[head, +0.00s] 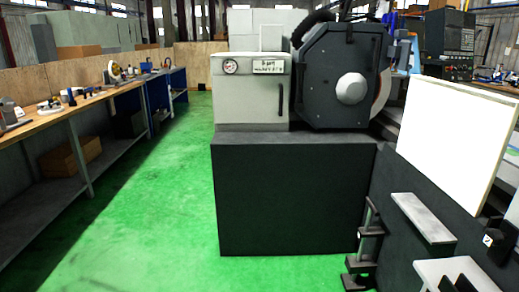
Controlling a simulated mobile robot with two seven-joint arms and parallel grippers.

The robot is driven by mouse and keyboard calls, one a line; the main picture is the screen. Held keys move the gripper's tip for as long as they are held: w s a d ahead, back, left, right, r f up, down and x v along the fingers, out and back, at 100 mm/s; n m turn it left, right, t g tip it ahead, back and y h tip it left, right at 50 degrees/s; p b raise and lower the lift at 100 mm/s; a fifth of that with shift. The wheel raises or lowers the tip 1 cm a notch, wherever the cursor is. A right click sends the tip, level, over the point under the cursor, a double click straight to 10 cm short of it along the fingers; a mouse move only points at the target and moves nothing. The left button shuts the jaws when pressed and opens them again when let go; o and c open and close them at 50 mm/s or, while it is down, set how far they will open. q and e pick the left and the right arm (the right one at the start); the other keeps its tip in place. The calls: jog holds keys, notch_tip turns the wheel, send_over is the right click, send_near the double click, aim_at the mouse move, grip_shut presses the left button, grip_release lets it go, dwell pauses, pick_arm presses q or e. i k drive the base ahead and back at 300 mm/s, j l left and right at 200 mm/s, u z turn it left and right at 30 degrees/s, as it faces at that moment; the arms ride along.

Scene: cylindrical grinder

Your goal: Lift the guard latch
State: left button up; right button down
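I cannot make out a part that is clearly the guard latch. A dark, many-sided wheel housing (335,65) with a round silver hub (352,88) stands at upper centre right in the head view. The curved edge of a wheel shows at its right side. A pale upright panel (457,138) stands tilted at the right. A small black block with a white face and dark knob (488,241) sits below the panel near the right edge. Neither of my grippers can be made out in the head view.
A light grey cabinet (250,105) with a gauge and black handle stands on a dark base (290,205). Black brackets (367,245) and a grey plate (424,216) jut out at lower right. A workbench (55,120) with tools lines the left. The green floor (150,205) between is clear.

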aim_at(349, 39)
jog(key=i+l, duration=0.2)
jog(key=i, duration=0.25)
jog(key=i+l, duration=0.2)
jog(key=i, duration=0.3)
jog(key=i+j+u, duration=0.1)
jog(key=i+u, duration=0.15)
jog(key=i, duration=1.55)
